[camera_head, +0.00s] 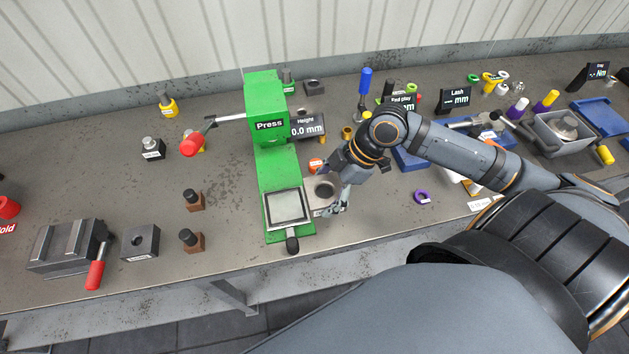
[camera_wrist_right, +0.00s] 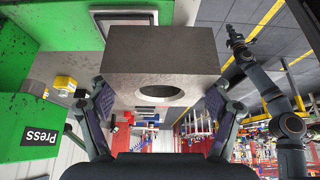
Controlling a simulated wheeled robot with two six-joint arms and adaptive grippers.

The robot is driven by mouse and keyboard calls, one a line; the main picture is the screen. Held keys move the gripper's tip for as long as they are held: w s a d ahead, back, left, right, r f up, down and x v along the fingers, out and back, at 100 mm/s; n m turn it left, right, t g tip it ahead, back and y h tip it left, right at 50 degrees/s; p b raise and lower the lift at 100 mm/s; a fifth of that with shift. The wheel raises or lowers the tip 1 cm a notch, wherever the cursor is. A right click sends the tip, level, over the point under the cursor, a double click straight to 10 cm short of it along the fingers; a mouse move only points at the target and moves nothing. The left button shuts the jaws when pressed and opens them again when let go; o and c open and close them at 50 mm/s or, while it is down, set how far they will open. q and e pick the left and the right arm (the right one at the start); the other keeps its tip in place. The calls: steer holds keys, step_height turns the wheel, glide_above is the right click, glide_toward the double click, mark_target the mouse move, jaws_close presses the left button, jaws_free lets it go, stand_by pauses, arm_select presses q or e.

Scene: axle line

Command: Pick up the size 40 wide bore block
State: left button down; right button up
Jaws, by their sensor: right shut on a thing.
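A grey block with a wide round bore (camera_head: 323,187) is beside the green press in the head view. My right gripper (camera_head: 340,200) is at it. In the right wrist view the block (camera_wrist_right: 160,50) lies between the two fingers of my right gripper (camera_wrist_right: 160,105), which is shut on it. I cannot tell if the block touches the bench. A dark arm, seemingly mine, shows at the right of the wrist view, with my left gripper (camera_wrist_right: 236,38) small at its tip.
The green press (camera_head: 268,100) with a red-knobbed lever stands just left of the block. Another grey bored block (camera_head: 140,242) sits by a vise (camera_head: 66,246) at the left. A purple ring (camera_head: 422,196) and blue trays (camera_head: 600,117) lie right.

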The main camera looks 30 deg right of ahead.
steer(key=p, duration=0.2)
steer(key=s+d+r+p, duration=0.1)
steer(key=shift+s+r+p, duration=0.25)
steer(key=shift+p, duration=0.15)
steer(key=shift+s+d+p, duration=0.2)
steer(key=shift+s+p, duration=0.05)
steer(key=shift+p, duration=0.3)
steer(key=shift+f, duration=0.1)
steer(key=shift+w, duration=0.1)
